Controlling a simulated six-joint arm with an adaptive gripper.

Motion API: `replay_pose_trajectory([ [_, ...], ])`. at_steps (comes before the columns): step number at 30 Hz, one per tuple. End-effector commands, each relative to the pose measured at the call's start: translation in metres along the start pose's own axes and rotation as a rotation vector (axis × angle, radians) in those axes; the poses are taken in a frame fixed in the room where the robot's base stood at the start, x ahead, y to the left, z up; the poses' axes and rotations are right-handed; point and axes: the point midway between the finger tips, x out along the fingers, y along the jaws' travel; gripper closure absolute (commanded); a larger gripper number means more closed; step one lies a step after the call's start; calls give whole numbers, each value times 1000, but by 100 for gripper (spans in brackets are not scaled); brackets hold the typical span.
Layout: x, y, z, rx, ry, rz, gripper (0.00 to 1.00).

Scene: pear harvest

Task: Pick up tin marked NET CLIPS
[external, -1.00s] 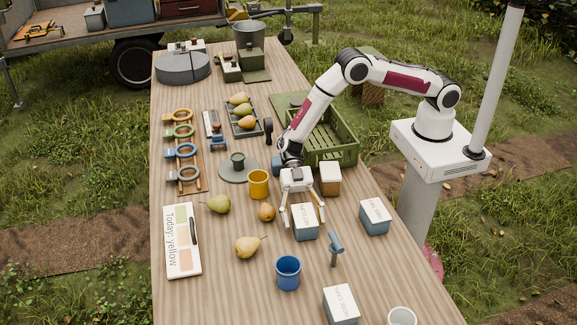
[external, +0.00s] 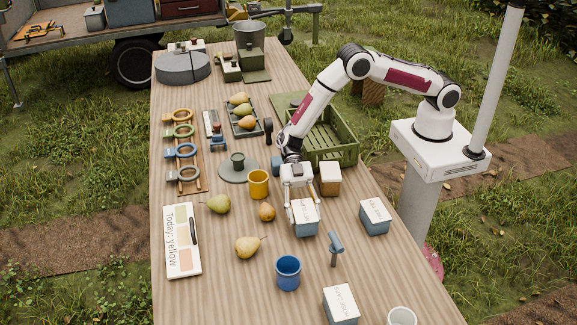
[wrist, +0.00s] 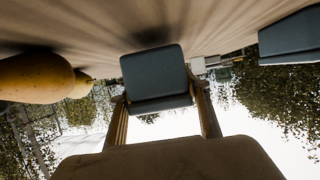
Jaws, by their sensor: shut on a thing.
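A blue-grey tin with a white lid (external: 304,228) is between the fingers of my gripper (external: 304,214). Its small lid lettering appears to read NET CLIPS, partly covered by the gripper. My gripper points down and is shut on this tin, with one finger at each side. In the wrist view the dark tin (wrist: 153,72) sits between both fingertips. Whether its base touches the table is hard to tell.
A second white-lidded tin (external: 375,218) stands to the right and another (external: 341,307) nearer the front. A tan block-like tin (external: 330,179) is close behind. A blue hand tool (external: 335,246), blue mug (external: 288,273), yellow mug (external: 258,184) and pears (external: 247,247) stand around.

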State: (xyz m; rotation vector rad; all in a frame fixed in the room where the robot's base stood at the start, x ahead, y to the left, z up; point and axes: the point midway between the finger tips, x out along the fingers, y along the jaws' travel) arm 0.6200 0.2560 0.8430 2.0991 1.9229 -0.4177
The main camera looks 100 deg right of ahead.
Motion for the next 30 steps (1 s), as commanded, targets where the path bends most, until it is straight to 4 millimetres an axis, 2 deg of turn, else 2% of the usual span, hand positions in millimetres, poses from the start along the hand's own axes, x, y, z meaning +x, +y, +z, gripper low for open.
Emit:
replay_pose_trajectory([
  [15,-25,0,-61,-3,2,1,82],
  [21,-30,0,-73,-1,1,0,82],
  [30,-31,0,-76,-1,1,0,81],
])
